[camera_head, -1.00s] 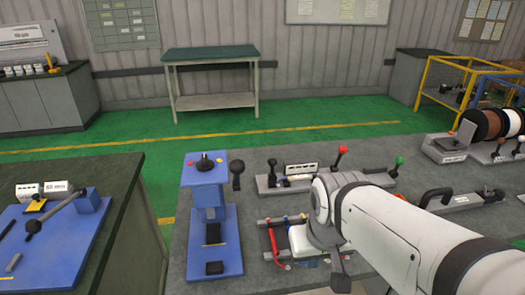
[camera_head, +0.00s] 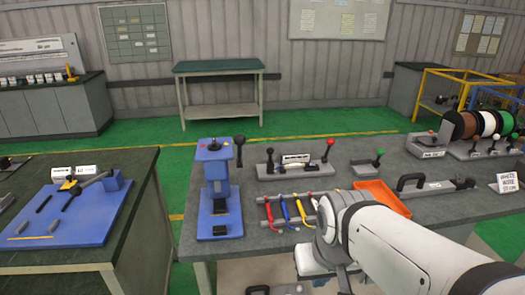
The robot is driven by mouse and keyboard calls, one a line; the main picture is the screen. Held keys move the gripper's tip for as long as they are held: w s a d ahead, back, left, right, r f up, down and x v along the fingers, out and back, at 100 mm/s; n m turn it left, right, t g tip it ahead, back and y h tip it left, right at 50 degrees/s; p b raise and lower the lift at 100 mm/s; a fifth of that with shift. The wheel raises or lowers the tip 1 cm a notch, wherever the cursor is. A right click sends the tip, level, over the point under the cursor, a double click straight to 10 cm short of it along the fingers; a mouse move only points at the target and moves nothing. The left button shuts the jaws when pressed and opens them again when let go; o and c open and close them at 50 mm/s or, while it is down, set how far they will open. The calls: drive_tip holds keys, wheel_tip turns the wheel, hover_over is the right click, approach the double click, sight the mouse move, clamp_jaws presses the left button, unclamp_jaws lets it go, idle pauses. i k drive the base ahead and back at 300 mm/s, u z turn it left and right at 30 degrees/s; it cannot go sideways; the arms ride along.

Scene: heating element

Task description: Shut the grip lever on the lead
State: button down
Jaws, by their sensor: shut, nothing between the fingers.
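Several levers show, and I cannot tell which one is the grip lever on the lead. A blue stand (camera_head: 217,176) on the grey bench has an upright lever with a black knob (camera_head: 239,141). Behind the leads, a grey fixture (camera_head: 293,170) carries a black-knobbed lever and an upright red-knobbed lever (camera_head: 328,146). Red, blue and yellow leads (camera_head: 285,210) lie on a rack at the front. No lead visibly sits in a lever. My white arm reaches in from the lower right, its wrist over the bench's front edge. I cannot make out my gripper's fingers.
A black-handled tool (camera_head: 435,185) lies further right. The left bench holds a blue plate (camera_head: 75,212) with a lever. A gap separates the benches.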

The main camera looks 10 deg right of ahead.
sight(270, 151)
drive_tip(key=u, duration=0.15)
drive_tip(key=i, duration=0.85)
drive_tip(key=z, duration=0.05)
